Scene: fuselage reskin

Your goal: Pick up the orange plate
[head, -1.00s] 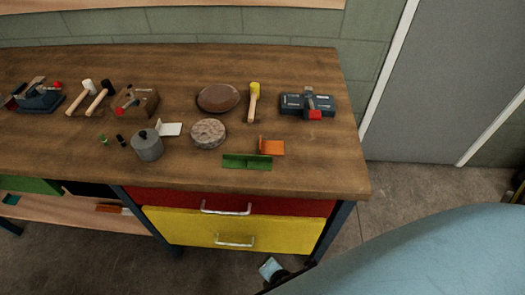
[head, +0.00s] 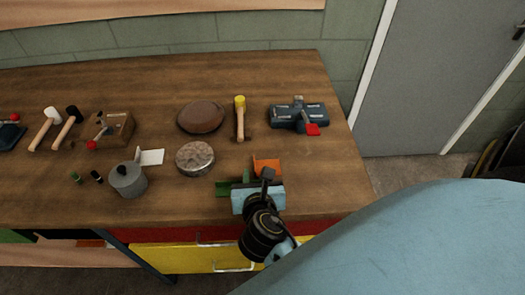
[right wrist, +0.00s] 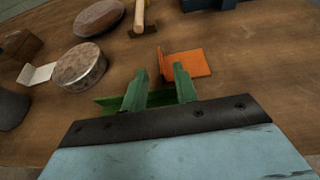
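The orange plate (head: 267,164) is a small bent piece with a flat part and an upright flange, lying on the workbench near its front edge. It also shows in the right wrist view (right wrist: 192,63). My right gripper (head: 267,178) is just in front of it, over the green bent plate (head: 224,188), and covers part of both. In the right wrist view the two fingers of this gripper (right wrist: 160,70) stand apart with nothing clearly held between them. The fingertips point toward the orange plate's near edge; contact cannot be told. My left gripper is not in view.
On the workbench (head: 330,180), left of the plates, are a round stone-like disc (head: 195,157), a grey pot (head: 128,180) and a white bent plate (head: 151,157). Behind are a brown disc (head: 201,117), a yellow-headed mallet (head: 240,120) and a dark blue tool (head: 297,116). Bare wood lies to the right.

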